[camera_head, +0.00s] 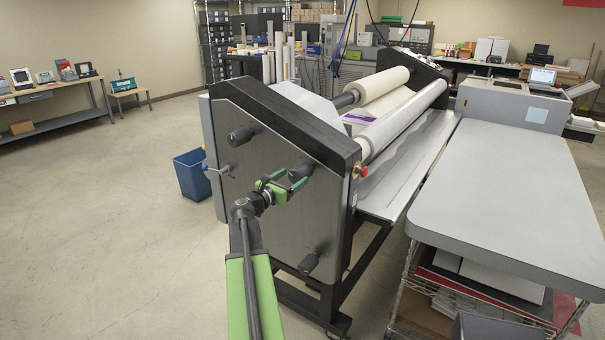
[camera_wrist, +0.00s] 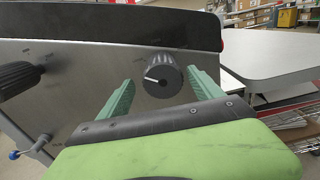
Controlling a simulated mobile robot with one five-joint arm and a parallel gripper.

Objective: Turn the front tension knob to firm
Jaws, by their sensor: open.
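The laminator's grey end panel (camera_head: 235,185) carries several black knobs. One knob (camera_head: 299,172) is right by my gripper (camera_head: 288,182) in the head view. In the wrist view this round, ribbed knob (camera_wrist: 164,74) shows a white pointer line that points left and slightly up. My gripper's two green fingers (camera_wrist: 162,88) are open, one on each side of the knob in the picture. I see a gap on both sides and no clear contact. I cannot read any firm marking on the panel.
Other black knobs sit at the panel's upper left (camera_head: 241,136) and lower right (camera_head: 308,263). A small blue-tipped crank (camera_head: 218,170) sticks out at the left. A red button (camera_head: 363,171) is on the right edge. A blue bin (camera_head: 191,175) stands behind. A grey table (camera_head: 500,195) is at right.

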